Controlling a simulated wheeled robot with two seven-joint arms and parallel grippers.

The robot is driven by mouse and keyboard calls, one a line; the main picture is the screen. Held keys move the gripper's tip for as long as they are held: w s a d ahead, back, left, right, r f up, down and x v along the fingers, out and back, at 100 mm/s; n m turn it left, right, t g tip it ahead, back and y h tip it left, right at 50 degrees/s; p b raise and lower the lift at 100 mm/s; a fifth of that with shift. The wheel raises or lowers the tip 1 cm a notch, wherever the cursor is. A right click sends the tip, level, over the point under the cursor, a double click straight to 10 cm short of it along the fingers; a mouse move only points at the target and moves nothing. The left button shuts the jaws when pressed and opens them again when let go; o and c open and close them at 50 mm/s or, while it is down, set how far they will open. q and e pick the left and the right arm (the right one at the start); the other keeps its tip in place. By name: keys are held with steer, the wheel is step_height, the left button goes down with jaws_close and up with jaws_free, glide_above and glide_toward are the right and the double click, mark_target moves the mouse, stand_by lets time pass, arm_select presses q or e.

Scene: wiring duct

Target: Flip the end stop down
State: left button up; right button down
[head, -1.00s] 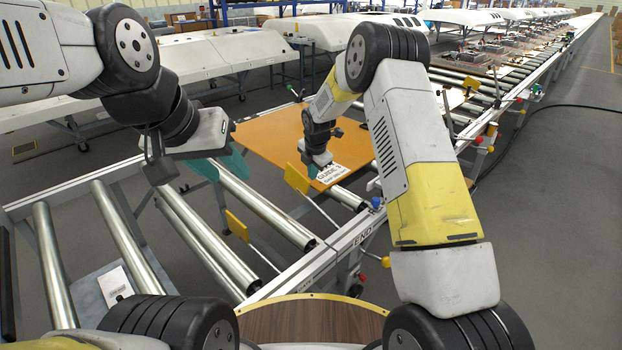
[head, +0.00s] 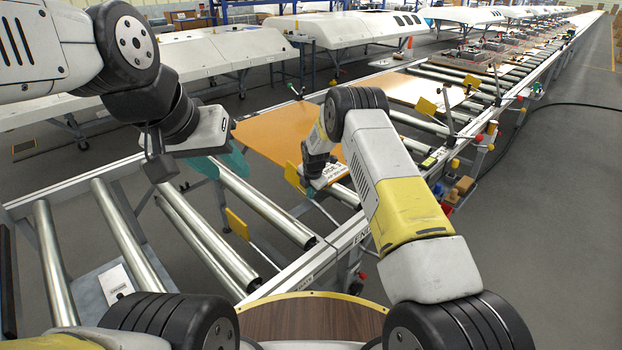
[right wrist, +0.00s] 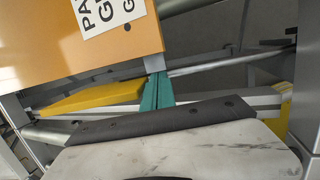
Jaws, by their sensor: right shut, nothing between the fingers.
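A yellow end-stop flag (head: 293,178) stands raised on a thin rod at the near edge of the orange panel (head: 265,138). In the right wrist view a yellow plate (right wrist: 95,98) lies just left of the fingers and a yellow piece (right wrist: 284,110) is at the right; I cannot tell whether the fingers touch the plate. My left gripper (head: 218,165) hangs open and empty over the rollers.
Metal rollers (head: 265,205) run between the conveyor rails. The near rail (head: 325,262) bears an END label. A wooden board (head: 315,320) with a yellow edge is in front of me. A second panel (head: 420,88) lies further along the line. The grey floor at the right is mostly clear.

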step_height(320, 180, down, 8)
steer(key=w+a, duration=0.1)
steer(key=shift+a+r, duration=0.25)
stand_by(0.4)
steer(key=v, duration=0.8)
steer(key=shift+w+r, duration=0.2)
steer(key=shift+r, duration=0.2)
